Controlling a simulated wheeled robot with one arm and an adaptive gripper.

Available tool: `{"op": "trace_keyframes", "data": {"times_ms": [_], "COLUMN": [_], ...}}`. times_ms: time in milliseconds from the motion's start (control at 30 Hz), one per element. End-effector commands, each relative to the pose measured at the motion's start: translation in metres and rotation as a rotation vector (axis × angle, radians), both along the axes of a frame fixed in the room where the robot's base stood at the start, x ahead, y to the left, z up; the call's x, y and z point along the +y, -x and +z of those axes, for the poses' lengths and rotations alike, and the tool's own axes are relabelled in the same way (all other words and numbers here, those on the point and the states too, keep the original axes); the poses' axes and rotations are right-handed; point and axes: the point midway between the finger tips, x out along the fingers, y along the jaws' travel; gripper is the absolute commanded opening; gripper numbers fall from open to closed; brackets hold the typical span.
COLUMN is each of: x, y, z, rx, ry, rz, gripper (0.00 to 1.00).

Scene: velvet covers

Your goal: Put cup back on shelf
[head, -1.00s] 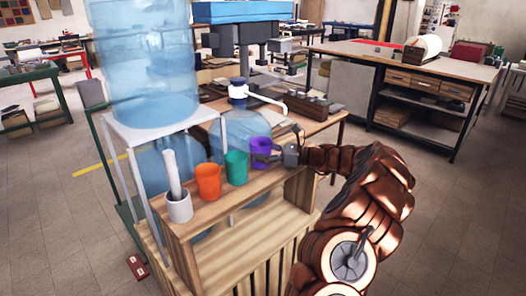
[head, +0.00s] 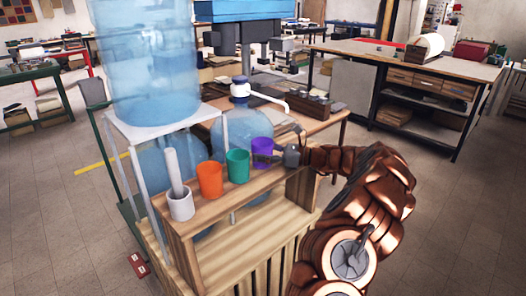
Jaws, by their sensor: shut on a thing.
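A purple cup (head: 262,146) is upright at the right end of the cup row, at the top ledge of the wooden shelf (head: 212,206). My gripper (head: 268,158) is shut on the purple cup from its right side. I cannot tell whether the cup's base touches the ledge, as the fingers partly cover its lower part. A teal cup (head: 237,167) stands just left of it on the ledge. An orange cup (head: 209,180) stands further left.
A white holder (head: 181,205) with a tall white cylinder stands at the ledge's left end. A large water bottle (head: 148,60) on a white stand rises behind it. Another bottle with a pump (head: 240,92) stands behind the cups. A workbench (head: 410,65) is at the right rear.

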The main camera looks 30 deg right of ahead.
Motion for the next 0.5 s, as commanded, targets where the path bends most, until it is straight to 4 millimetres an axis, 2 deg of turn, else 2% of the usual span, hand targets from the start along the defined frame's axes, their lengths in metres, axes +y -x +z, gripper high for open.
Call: {"op": "trace_keyframes", "data": {"times_ms": [333,367,500], "x": [0.0001,0.0001,0.0001], "y": [-0.0001,-0.0001,0.0], "z": [-0.004,-0.0041,-0.0038], "rx": [0.0,0.0,0.0], "ry": [0.0,0.0,0.0], "rz": [0.0,0.0,0.0], "gripper": [0.28,0.71,0.85]}}
